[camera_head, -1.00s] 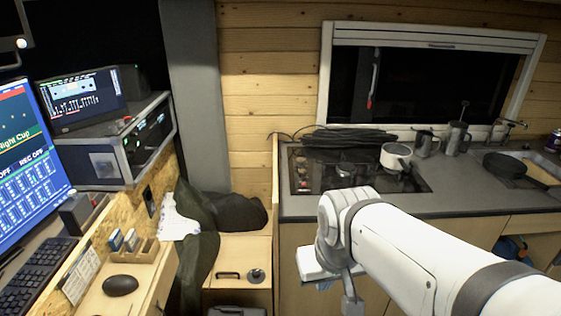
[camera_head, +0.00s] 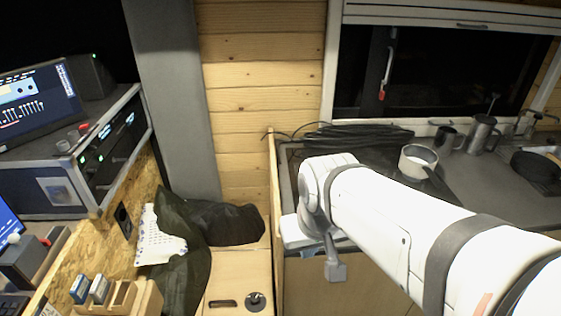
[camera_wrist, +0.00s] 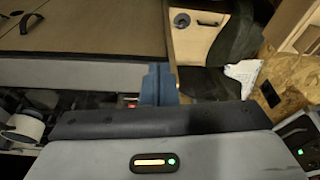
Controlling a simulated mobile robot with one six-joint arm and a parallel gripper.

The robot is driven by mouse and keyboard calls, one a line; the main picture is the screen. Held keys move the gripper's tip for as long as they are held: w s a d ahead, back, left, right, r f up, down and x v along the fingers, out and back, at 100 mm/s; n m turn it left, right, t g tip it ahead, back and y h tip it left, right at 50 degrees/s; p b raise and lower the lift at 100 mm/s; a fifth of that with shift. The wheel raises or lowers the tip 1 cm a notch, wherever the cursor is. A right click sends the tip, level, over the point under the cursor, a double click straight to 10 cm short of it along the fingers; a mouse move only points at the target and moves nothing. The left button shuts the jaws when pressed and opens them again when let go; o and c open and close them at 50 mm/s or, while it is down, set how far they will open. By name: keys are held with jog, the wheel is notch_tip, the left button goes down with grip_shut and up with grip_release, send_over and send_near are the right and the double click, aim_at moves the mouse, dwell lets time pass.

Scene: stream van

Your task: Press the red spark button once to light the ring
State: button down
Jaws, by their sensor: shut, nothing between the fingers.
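I cannot pick out the red spark button for certain. The dark hob (camera_head: 378,157) sits in the grey counter, its front largely hidden by my arm. In the wrist view the shut fingers (camera_wrist: 158,82) show as one blue-grey block. A small reddish spot (camera_wrist: 130,101) shows just left of them, too small to identify.
A white saucepan (camera_head: 418,161) stands at the hob's right, with a coil of black cable (camera_head: 358,139) behind. A mug (camera_head: 447,138) and steel jug (camera_head: 482,134) stand farther right. A dark jacket (camera_head: 185,270) lies left of the counter. A card holder (camera_head: 118,297) is at lower left.

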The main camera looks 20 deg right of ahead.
jog(key=shift+a, duration=0.1)
jog(key=w+r+m+y+p, duration=0.2)
jog(key=w+m+y+p, duration=0.3)
jog(key=w+m, duration=0.55)
jog(key=w+d+f+m+t+p, duration=0.2)
jog(key=w+d+m+t, duration=0.3)
jog(key=w+d+m, duration=0.5)
jog(key=w+d+p, duration=0.1)
jog(key=w, duration=0.2)
jog(key=shift+w+f+p, duration=0.2)
jog(key=shift+f+p, duration=0.15)
jog(key=shift+f, duration=0.05)
jog(key=shift+d, duration=0.1)
